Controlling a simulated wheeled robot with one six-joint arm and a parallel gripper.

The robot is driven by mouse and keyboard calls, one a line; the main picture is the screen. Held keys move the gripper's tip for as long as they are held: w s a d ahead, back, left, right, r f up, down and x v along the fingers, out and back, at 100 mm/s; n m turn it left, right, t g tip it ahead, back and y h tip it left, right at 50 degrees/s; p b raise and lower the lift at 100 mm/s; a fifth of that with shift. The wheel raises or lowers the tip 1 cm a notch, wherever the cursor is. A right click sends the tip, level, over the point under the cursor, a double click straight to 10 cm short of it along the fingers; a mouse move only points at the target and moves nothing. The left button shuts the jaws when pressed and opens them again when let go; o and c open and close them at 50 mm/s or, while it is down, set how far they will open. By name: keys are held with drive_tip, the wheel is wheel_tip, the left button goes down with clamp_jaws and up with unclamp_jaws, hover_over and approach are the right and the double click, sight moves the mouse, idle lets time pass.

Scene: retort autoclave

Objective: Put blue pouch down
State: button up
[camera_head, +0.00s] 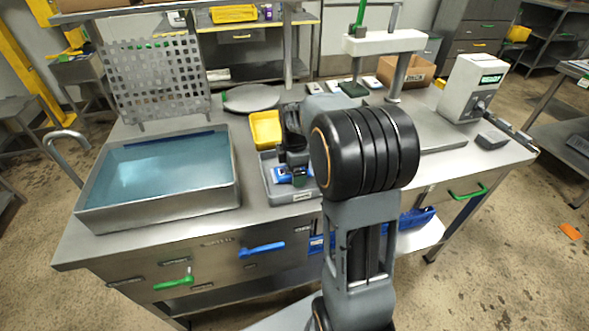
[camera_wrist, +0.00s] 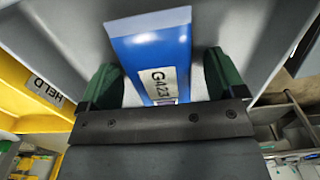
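The blue pouch (camera_wrist: 157,55) carries a white label reading G423. In the wrist view it lies between the two green fingers of my gripper (camera_wrist: 163,80), with a narrow gap to the right finger; its left edge is close to the left finger. My gripper looks open around it. In the head view my gripper (camera_head: 291,168) is low in a grey tray (camera_head: 304,195), and part of the blue pouch (camera_head: 281,174) shows in that tray. My arm hides some of the tray's right side.
A water-filled metal basin (camera_head: 160,170) is at left. A perforated plate (camera_head: 155,80), a scale (camera_head: 472,88) and a press-like stand (camera_head: 385,42) are also there.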

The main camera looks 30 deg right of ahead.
wheel_tip(320, 180, up, 11)
drive_tip(key=p, duration=0.2)
drive_tip(key=s+a+f+m+t, duration=0.1)
drive_tip(key=s+a+f+m, duration=0.1)
drive_tip(key=s+a+m, duration=0.3)
drive_tip(key=s+a+f+m+t, duration=0.2)
drive_tip(key=s+a+f+m, duration=0.1)
drive_tip(key=s+m, duration=0.7)
drive_tip(key=shift+s+a+m, duration=0.4)
drive_tip(key=shift+s+a, duration=0.1)
drive_tip(key=shift+a, duration=0.35)
wheel_tip(320, 180, up, 7)
drive_tip(key=p, duration=0.5)
drive_tip(key=shift+t+p, duration=0.3)
drive_tip(key=shift+p, duration=0.1)
